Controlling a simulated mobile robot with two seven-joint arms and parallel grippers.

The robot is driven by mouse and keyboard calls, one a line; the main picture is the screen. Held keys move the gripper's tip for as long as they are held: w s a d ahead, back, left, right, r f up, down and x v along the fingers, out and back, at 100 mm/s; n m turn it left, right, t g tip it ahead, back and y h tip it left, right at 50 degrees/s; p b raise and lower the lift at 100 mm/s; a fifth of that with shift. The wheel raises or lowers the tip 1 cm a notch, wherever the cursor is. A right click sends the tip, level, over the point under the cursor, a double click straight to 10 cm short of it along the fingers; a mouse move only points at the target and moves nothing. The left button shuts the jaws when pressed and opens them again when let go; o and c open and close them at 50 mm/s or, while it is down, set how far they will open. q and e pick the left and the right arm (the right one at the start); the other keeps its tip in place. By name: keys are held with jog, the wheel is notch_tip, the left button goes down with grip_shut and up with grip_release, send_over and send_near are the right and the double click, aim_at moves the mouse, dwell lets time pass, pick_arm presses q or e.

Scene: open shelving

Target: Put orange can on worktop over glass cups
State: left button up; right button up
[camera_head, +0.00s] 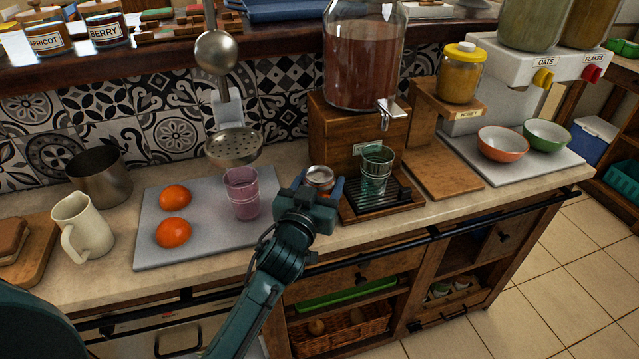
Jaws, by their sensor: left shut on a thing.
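The can (319,177) has a silver top and a small strip of orange-red side showing. My left gripper (320,190) is shut on it, and the gripper body hides most of the can. The can is at the worktop (330,233), between the two glass cups; I cannot tell whether its base touches the surface. The purple glass cup (242,196) stands upright on the grey board, left of the can. The green glass cup (376,172) stands upright on the drink dispenser's drip tray, right of the can. My right gripper is not in view.
Two oranges (174,231) lie on the grey board (205,250). A cream jug (82,226) and metal pot (100,178) stand left. A ladle and skimmer (234,147) hang above the purple cup. The dispenser (362,60) stands behind. Bowls (502,143) sit right.

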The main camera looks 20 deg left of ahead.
pick_arm(q)
jog(key=shift+f, duration=0.1)
jog(key=o, duration=1.2)
jog(key=shift+s, duration=0.1)
